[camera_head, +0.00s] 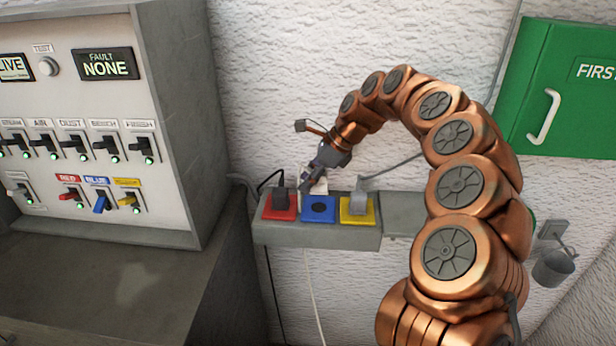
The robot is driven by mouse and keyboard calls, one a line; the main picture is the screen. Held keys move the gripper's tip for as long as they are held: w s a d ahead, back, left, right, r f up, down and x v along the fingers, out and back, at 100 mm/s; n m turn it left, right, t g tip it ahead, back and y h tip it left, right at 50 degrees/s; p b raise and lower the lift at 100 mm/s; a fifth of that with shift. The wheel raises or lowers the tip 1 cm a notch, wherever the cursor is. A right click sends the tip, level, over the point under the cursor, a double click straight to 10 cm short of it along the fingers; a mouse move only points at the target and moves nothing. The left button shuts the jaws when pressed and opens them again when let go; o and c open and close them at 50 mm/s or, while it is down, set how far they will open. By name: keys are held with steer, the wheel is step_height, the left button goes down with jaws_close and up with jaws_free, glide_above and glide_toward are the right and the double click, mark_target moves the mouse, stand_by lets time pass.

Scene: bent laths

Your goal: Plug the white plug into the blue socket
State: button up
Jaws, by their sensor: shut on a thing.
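The white plug (319,187) is small and partly hidden by my gripper (309,180), which is shut on it. The plug is above and slightly behind the blue socket (319,216) as seen in the picture; whether it touches the socket is hard to tell. The blue socket shows a dark round recess and sits in the middle of a grey strip. A thin white cord (312,290) hangs below the strip.
A red socket (271,214) with a black plug (280,199) is left of the blue one. A yellow socket (357,219) with a grey plug (358,203) is right. A switch panel (100,120) stands left, a green cabinet (570,90) right.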

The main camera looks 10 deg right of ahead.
steer(key=shift+f+b, duration=1.05)
steer(key=shift+f, duration=1.3)
steer(key=shift+p, duration=0.4)
stand_by(0.3)
steer(key=shift+f, duration=0.65)
stand_by(0.5)
steer(key=o, duration=1.1)
steer(key=shift+o, duration=0.2)
steer(key=v, duration=1.2)
